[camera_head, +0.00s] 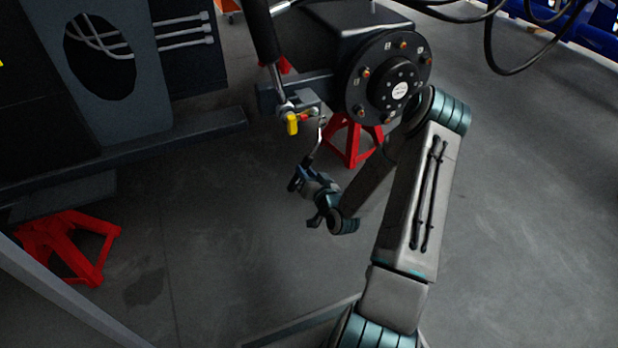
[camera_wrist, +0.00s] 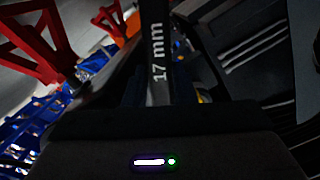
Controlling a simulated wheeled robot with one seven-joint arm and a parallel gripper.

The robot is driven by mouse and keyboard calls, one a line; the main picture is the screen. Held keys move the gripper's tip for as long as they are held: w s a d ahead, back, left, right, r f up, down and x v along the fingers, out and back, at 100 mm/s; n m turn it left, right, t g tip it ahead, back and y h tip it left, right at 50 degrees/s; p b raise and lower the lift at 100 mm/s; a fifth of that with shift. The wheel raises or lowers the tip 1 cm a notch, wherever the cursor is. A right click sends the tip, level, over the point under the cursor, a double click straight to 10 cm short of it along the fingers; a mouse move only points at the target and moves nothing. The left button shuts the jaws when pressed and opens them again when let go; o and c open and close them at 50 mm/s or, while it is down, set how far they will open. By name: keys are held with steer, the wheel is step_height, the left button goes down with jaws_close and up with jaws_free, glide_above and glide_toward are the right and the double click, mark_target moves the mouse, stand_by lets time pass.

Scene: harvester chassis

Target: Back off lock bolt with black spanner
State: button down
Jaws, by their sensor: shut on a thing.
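My gripper (camera_head: 307,180) is shut on the spanner (camera_head: 316,150), below the hub bracket in the head view. The spanner slants upward from the jaws, and its upper end is close to the right side of the bracket (camera_head: 300,104) with the yellow piece (camera_head: 292,124). I cannot tell whether it touches anything there. In the wrist view the dark spanner (camera_wrist: 157,55) points away from me and bears the marking "17 mm". Its far end is cut off by the picture's top edge. I cannot make out the lock bolt clearly.
A round hub with studs (camera_head: 388,80) stands just right of the bracket, close to my arm. A black cylinder (camera_head: 262,35) comes down to the bracket. Red stands (camera_head: 350,140) (camera_head: 68,240) support the chassis (camera_head: 120,155). The floor below is clear.

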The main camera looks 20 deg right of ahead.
steer(key=shift+w, duration=1.4)
steer(key=shift+w+a, duration=0.1)
steer(key=shift+w, duration=0.05)
steer(key=shift+w, duration=0.85)
steer(key=shift+d+f+n, duration=0.35)
steer(key=shift+d+n, duration=0.25)
steer(key=shift+d, duration=0.2)
steer(key=shift+d+f+n, duration=0.3)
steer(key=shift+d+n, duration=0.3)
steer(key=shift+d, duration=0.2)
steer(key=shift+w+d+f+n+h, duration=0.1)
steer(key=shift+d+f+n+h, duration=0.1)
steer(key=shift+d+n, duration=0.55)
steer(key=shift+w+d+f+n+h, duration=0.15)
steer(key=shift+d+n, duration=0.3)
steer(key=shift+d, duration=0.5)
steer(key=shift+s, duration=0.1)
